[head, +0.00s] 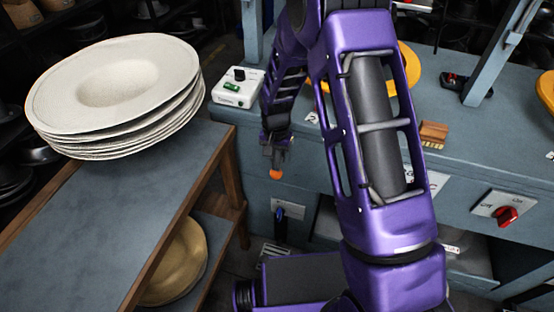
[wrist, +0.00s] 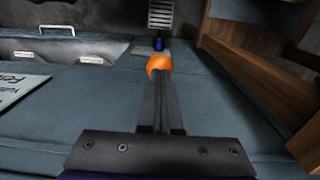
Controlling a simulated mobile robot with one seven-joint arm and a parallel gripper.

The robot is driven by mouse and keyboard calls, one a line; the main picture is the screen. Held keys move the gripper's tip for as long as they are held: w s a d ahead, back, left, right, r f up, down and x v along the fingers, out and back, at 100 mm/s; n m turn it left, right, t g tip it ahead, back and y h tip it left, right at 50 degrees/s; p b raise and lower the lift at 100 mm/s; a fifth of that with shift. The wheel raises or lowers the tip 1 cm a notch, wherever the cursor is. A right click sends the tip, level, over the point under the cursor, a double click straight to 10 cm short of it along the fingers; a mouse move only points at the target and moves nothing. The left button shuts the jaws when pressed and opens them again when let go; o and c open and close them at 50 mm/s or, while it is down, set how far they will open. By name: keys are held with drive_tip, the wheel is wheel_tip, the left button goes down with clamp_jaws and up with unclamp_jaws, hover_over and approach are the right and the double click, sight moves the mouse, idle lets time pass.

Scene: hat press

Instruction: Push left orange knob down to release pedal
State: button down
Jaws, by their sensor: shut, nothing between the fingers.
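The left orange knob (head: 276,174) shows on the front of the blue-grey press bench (head: 340,210), just below my gripper (head: 275,155) in the head view. In the wrist view the orange knob (wrist: 159,65) is right at the tips of my gripper (wrist: 160,80). The fingers are shut together with nothing between them. They appear to touch the knob or sit very close to it; I cannot tell which. The pedal cannot be made out clearly.
A stack of cream hat blanks (head: 115,90) sits on the table (head: 110,205) at left. A white control box (head: 238,87) with a green switch stands on the bench. A red switch (head: 507,216) is at right. A wooden table leg (wrist: 250,60) stands close on the right in the wrist view.

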idle(0.3)
wheel_tip(320, 180, up, 8)
drive_tip(key=p, duration=0.5)
idle(1.1)
